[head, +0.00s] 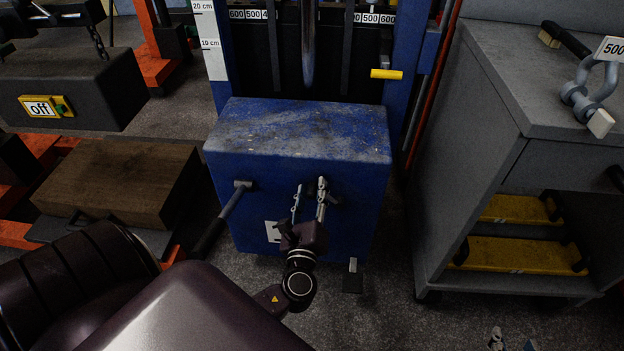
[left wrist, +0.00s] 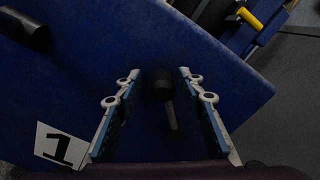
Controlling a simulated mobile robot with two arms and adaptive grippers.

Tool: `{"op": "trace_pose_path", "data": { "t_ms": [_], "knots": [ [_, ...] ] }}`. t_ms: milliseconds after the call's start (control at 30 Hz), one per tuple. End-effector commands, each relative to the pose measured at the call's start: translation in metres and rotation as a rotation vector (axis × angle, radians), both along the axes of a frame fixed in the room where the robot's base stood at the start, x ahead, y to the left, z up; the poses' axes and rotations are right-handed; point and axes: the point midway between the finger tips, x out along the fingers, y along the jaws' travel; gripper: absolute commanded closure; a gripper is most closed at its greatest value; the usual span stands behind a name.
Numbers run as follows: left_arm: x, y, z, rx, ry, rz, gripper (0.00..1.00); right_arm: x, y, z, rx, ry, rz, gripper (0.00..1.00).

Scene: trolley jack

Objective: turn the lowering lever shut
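The blue jack housing (head: 299,130) stands at the middle of the head view. In the left wrist view, a small lever with a dark round hub (left wrist: 162,84) and a thin stem pointing down sits on the blue face. I take it for the lowering lever. My left gripper (head: 310,190) is open at the front face of the housing. In the left wrist view its two fingers (left wrist: 159,80) stand on either side of the hub, with gaps visible. In the head view the gripper mostly hides the lever. My right gripper (head: 513,343) shows only its tips, spread apart, at the bottom edge.
A handle with a black grip (head: 210,236) sticks out left of my left gripper. A card marked 1 (left wrist: 60,148) is on the blue face. A pedal (head: 353,278) is below right. A grey cabinet (head: 458,150) stands right; a wooden block (head: 118,180) lies left.

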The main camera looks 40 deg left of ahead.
Motion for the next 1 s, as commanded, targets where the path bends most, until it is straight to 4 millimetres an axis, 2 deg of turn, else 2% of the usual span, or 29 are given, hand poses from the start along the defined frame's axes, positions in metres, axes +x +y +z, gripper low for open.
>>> {"op": "trace_pose_path", "data": {
  "t_ms": [167, 267, 700, 833, 1000],
  "knots": [
    [-0.001, -0.001, 0.000, 0.000, 0.000, -0.001, 0.64, 0.000, 0.000, 0.000, 0.001, 0.000, 0.001, 0.64],
    [-0.009, -0.006, 0.000, 0.000, 0.001, -0.001, 0.64, 0.000, 0.000, 0.000, 0.001, 0.000, 0.001, 0.64],
    [-0.083, -0.051, 0.000, -0.001, 0.002, 0.000, 0.64, 0.000, 0.000, 0.000, 0.001, 0.000, 0.001, 0.64],
    [-0.096, -0.059, 0.000, -0.001, 0.001, 0.000, 0.64, 0.000, 0.000, 0.000, 0.000, 0.000, 0.000, 0.64],
    [-0.102, -0.063, 0.000, -0.001, -0.001, 0.000, 0.64, 0.000, 0.000, 0.000, 0.000, 0.000, 0.000, 0.64]
  ]
}}
